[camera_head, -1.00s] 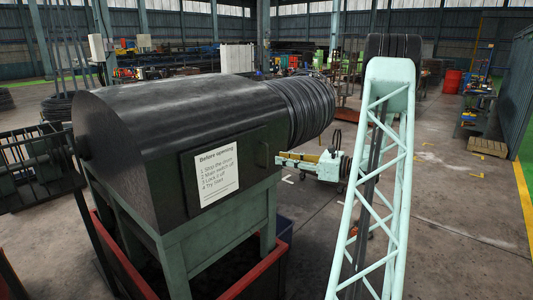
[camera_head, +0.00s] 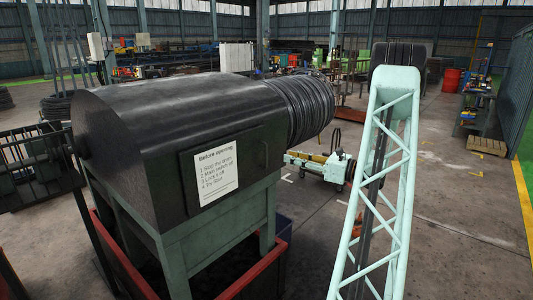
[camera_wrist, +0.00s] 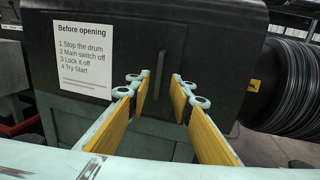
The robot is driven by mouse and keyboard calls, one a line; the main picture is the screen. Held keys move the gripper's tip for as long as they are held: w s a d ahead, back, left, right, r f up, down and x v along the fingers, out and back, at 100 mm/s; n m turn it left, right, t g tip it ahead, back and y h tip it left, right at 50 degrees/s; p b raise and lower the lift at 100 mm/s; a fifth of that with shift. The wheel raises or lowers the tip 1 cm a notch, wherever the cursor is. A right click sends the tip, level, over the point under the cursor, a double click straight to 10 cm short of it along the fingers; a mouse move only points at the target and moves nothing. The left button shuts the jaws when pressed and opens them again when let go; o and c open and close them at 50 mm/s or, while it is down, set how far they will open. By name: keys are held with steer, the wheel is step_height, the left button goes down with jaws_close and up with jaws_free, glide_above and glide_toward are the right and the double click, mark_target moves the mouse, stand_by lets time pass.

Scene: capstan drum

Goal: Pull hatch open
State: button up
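The hatch (camera_head: 245,160) is a dark flat panel on the front of a black, round-topped drum housing (camera_head: 170,110). It looks shut and flush. A white "Before opening" sign (camera_head: 209,172) is fixed to its left part. A thin upright handle (camera_head: 263,154) is near its right side. In the wrist view the hatch (camera_wrist: 130,45) fills the upper middle. My gripper (camera_wrist: 160,78) is open and empty. Its yellow-lined fingers point at the hatch, one to each side of the handle (camera_wrist: 159,70) in the picture. I cannot tell how far the tips are from it.
Coiled cable (camera_head: 305,108) winds on the drum right of the housing. A red-edged bin (camera_head: 255,275) stands under the housing. A small pale green machine (camera_head: 320,165) stands on the floor behind. The floor at right (camera_head: 460,210) is clear.

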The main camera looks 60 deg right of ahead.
steer(key=b, duration=0.1)
glide_above(266, 165)
steer(key=shift+w+d, duration=0.1)
steer(key=shift+d, duration=0.25)
stand_by(0.3)
steer(key=shift+c, duration=0.5)
jaws_close()
